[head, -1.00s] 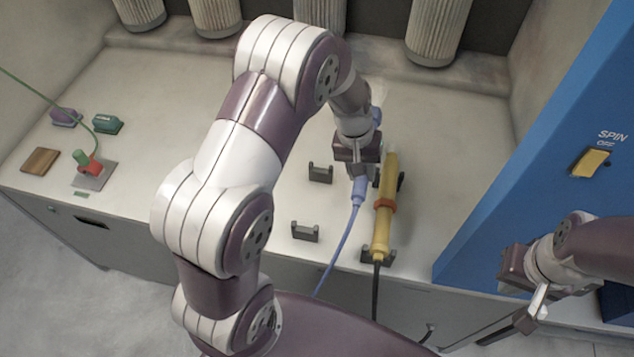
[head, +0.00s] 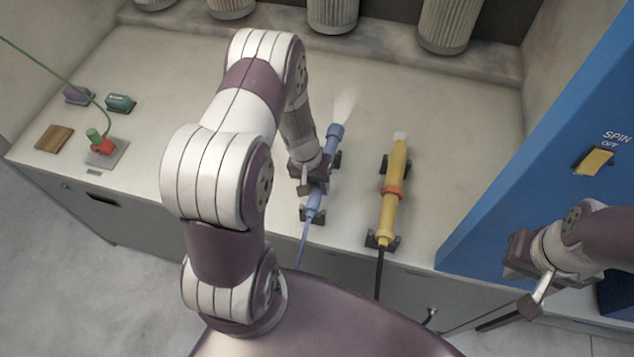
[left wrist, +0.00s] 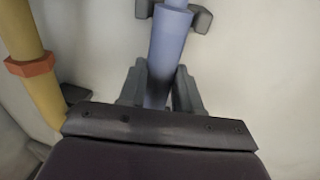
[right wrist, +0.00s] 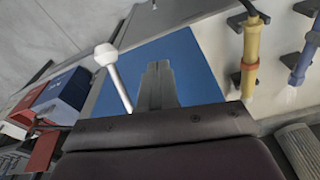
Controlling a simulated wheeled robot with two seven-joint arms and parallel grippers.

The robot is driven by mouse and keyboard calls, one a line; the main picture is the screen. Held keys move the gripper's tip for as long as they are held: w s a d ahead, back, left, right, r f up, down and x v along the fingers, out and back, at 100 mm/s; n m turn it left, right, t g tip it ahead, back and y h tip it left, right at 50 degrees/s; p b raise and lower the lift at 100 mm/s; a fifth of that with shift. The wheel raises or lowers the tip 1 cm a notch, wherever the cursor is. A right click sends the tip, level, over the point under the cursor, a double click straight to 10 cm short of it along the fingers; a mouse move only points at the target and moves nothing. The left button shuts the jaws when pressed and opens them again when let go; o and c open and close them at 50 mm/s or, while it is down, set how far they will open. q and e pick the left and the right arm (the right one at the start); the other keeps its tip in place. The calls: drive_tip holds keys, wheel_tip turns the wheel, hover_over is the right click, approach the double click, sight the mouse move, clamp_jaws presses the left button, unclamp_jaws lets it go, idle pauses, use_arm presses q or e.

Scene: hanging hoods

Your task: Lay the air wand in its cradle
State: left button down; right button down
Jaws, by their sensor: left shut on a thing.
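The blue air wand (head: 324,168) is in my left gripper (head: 309,186), which is shut on its body; the left wrist view shows the wand (left wrist: 168,50) between the fingers. It lies lengthwise along the cradle's two dark brackets (head: 313,216), one near each end. In the left wrist view the wand passes between the prongs of one bracket (left wrist: 201,20); I cannot tell whether it rests on the bottom. A pale cone fans out from its far tip. My right gripper (right wrist: 157,85) is shut and empty, off to the right by the blue cabinet.
A yellow wand (head: 395,165) lies in its own brackets just right. A blue cabinet (head: 540,165) with a yellow switch (head: 594,162) stands at right. Purple (head: 77,95) and green (head: 120,103) pieces and a wooden block (head: 54,138) sit at left. Ribbed hoods (head: 333,14) hang behind.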

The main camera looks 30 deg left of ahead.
use_arm(q)
drive_tip(key=shift+f, duration=0.1)
drive_tip(key=c, duration=0.8)
unclamp_jaws()
drive_tip(key=r, duration=0.2)
drive_tip(key=a+r+b, duration=0.1)
drive_tip(key=r, duration=0.2)
drive_tip(key=shift+s+a+r, duration=0.1)
drive_tip(key=shift+s+a, duration=0.05)
wheel_tip(320, 180, up, 7)
drive_tip(key=a, duration=0.1)
drive_tip(key=s+d+r+m, duration=0.1)
drive_tip(key=s+d+r, duration=0.1)
drive_tip(key=s, duration=0.1)
drive_tip(key=s+d+r+m+y, duration=0.1)
drive_tip(key=s+d+r, duration=0.1)
drive_tip(key=s+d, duration=0.1)
drive_tip(key=s+d+r+m+t+y, duration=0.1)
drive_tip(key=s+d+r, duration=0.1)
drive_tip(key=s+d, duration=0.1)
drive_tip(key=shift+r+b, duration=0.25)
drive_tip(key=shift+b, duration=0.05)
